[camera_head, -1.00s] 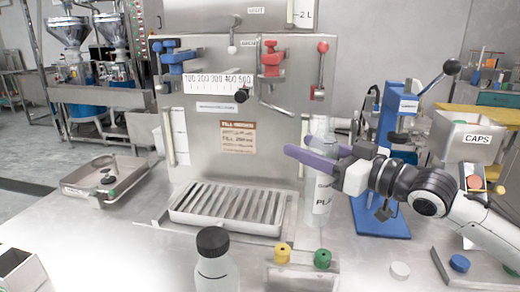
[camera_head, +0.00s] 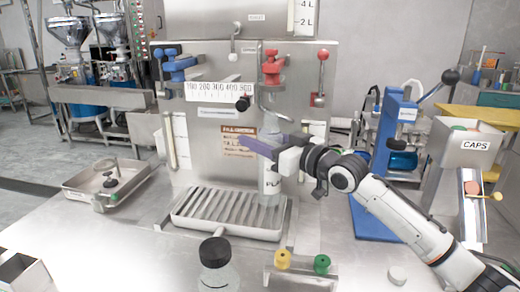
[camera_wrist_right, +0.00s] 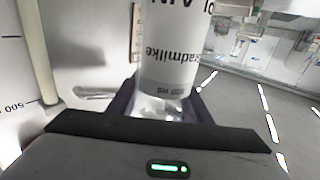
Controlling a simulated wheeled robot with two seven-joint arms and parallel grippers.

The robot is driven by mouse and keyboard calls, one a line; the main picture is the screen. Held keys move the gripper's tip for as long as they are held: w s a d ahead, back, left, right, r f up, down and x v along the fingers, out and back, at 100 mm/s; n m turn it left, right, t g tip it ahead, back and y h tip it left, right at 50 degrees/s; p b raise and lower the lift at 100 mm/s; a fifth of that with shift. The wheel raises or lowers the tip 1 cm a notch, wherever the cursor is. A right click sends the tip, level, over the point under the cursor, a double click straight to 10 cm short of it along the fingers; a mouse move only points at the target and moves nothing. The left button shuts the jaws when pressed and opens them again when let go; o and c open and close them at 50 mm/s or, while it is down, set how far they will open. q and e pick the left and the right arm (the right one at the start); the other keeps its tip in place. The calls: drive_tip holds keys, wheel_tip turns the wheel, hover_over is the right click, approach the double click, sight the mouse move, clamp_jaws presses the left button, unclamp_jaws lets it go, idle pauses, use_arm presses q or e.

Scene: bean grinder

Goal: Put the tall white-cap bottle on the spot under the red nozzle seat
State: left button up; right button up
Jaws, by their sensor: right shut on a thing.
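The tall bottle (camera_head: 269,185), pale with a printed label, is upright over the right part of the slatted drip tray (camera_head: 190,224). My right gripper (camera_head: 262,149) is shut around it from the right. I cannot tell whether its base touches the slats. Its upper part is partly covered by the gripper, and I cannot make out the cap. The red nozzle seat (camera_head: 272,68) is on the steel panel above the bottle. In the right wrist view the bottle (camera_wrist_right: 182,45) stands between the dark fingers, its label upside down. My left gripper is not in view.
A blue press (camera_head: 376,215) and a caps bin (camera_head: 468,143) stand at the right. A metal tray (camera_head: 82,189) lies left.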

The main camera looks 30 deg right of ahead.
drive_tip(key=shift+f, duration=1.65)
drive_tip(key=o, duration=1.3)
drive_tip(key=b+v, duration=0.1)
drive_tip(key=v, duration=1.1)
